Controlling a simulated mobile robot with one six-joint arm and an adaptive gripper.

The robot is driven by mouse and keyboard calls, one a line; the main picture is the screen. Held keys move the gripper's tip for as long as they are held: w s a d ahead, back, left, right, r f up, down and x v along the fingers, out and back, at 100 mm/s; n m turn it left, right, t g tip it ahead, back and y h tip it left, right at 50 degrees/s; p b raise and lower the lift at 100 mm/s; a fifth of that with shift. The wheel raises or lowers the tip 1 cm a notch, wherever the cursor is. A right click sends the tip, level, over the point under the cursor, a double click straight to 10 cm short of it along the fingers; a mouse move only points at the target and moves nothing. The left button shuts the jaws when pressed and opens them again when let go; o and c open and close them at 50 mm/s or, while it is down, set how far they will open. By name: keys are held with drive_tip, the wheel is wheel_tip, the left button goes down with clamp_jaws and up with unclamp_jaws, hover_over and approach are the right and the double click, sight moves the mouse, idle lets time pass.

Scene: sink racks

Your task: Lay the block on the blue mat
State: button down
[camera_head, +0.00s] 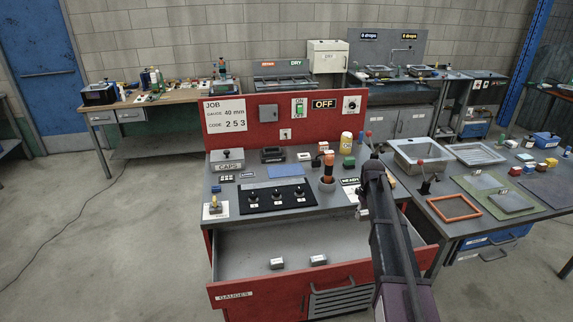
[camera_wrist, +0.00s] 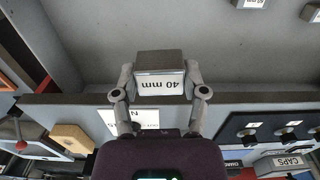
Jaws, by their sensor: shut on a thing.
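In the wrist view my gripper (camera_wrist: 160,78) is shut on a grey block (camera_wrist: 160,58) with a white label reading "40 mm". One finger presses on each side of it, and the open drawer's grey interior lies behind it. In the head view my arm reaches in from the lower right to the bench's right side. The fingers are small and partly hidden there, and I cannot make out the held block. The blue mat (camera_head: 284,171) lies flat and bare on the red workstation's top, left of my arm.
The open drawer (camera_head: 240,250) holds two labelled blocks (camera_head: 277,263) (camera_head: 318,260). A black knob panel (camera_head: 275,197) lies in front of the mat. A CAPS box (camera_head: 228,159) stands left.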

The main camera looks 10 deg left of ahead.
sight(364, 212)
wheel_tip(364, 212, up, 8)
drive_tip(key=p, duration=0.7)
drive_tip(key=shift+w, duration=0.1)
